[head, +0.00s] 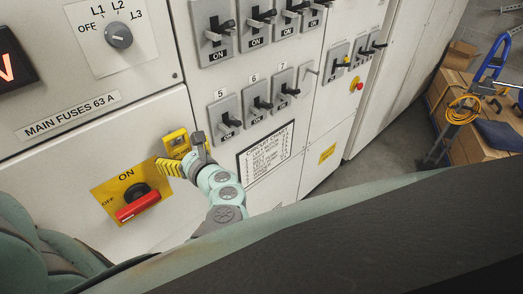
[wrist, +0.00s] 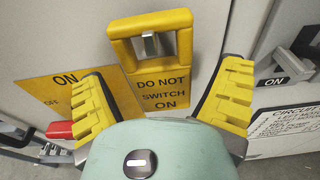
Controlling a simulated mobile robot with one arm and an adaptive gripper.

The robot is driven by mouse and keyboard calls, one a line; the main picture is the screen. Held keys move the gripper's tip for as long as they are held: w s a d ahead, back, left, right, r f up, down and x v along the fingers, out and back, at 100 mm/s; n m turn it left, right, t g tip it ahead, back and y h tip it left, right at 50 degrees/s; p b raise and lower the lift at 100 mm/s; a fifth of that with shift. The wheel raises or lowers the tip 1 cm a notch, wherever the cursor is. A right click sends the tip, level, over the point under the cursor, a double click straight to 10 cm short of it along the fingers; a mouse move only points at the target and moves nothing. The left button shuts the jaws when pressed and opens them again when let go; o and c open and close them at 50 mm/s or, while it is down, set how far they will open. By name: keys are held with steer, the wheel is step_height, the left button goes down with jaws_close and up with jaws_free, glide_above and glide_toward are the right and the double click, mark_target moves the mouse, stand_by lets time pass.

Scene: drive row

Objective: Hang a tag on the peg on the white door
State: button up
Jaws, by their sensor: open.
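The yellow tag (wrist: 157,88) reads "DO NOT SWITCH ON" and has a framed opening at its top. It lies against the white door (wrist: 60,30), roughly upright. The grey metal peg (wrist: 150,43) shows inside the opening, just under the tag's top bar, so the tag appears to hang on it. In the head view the tag (head: 176,141) is partly hidden by my gripper (head: 181,156). My gripper (wrist: 163,78) is open, with its yellow ribbed fingers apart on either side of the tag.
A red rotary switch (head: 138,204) on a yellow ON/OFF plate (head: 104,193) is at lower left of my gripper. Black-handled switches (head: 226,121) and a printed circuit chart (head: 265,150) are to the right. Boxes (head: 462,90) and a blue trolley stand at far right.

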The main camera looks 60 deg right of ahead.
steer(key=shift+s, duration=0.1)
steer(key=v, duration=1.2)
